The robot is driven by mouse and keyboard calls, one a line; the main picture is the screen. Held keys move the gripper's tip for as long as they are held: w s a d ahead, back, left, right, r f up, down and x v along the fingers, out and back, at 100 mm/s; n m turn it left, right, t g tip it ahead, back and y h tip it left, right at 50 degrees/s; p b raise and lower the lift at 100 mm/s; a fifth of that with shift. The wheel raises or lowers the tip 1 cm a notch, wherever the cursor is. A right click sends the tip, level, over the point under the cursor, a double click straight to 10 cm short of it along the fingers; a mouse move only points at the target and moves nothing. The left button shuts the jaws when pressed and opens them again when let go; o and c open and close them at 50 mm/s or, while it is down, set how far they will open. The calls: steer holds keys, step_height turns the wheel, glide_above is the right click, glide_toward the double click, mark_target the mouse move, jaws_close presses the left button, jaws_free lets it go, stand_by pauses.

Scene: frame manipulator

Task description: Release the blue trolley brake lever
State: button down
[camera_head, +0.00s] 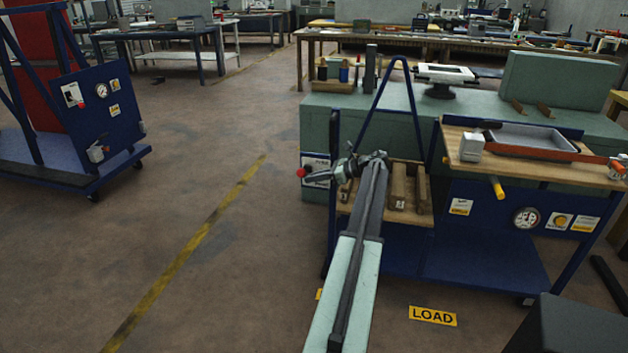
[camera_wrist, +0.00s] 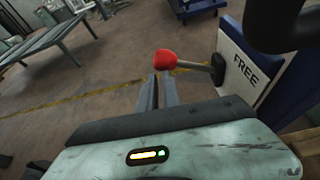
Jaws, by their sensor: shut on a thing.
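The blue trolley (camera_head: 460,275) stands at right in the head view. Its brake lever has a red ball knob (camera_head: 301,172) at its left side, by a white label plate. In the wrist view the red knob (camera_wrist: 165,59) sits on a metal rod (camera_wrist: 195,65) running right to a dark pivot on the white plate (camera_wrist: 240,75), which reads FREE. My gripper (camera_wrist: 160,78) is shut on the lever at the knob, the fingertips meeting its underside. In the head view my gripper (camera_head: 318,173) reaches left from my arm's end; its fingers are small there.
A wooden shelf with numbered blocks (camera_head: 398,190) and a wooden top with a grey tray (camera_head: 530,140) are on the trolley. A second blue trolley (camera_head: 80,120) with a gauge stands at left. The floor between them is clear. A LOAD sign (camera_head: 432,316) lies in front.

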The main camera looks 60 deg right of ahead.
step_height(320, 180, down, 4)
steer(key=s+a+b, duration=0.2)
steer(key=b, duration=0.2)
steer(key=d+p+v, duration=0.2)
steer(key=p+v, duration=0.2)
steer(key=v, duration=0.7)
steer(key=shift+w+d+r+p, duration=0.2)
steer(key=shift+w+d+p, duration=0.05)
steer(key=shift+w+p, duration=0.1)
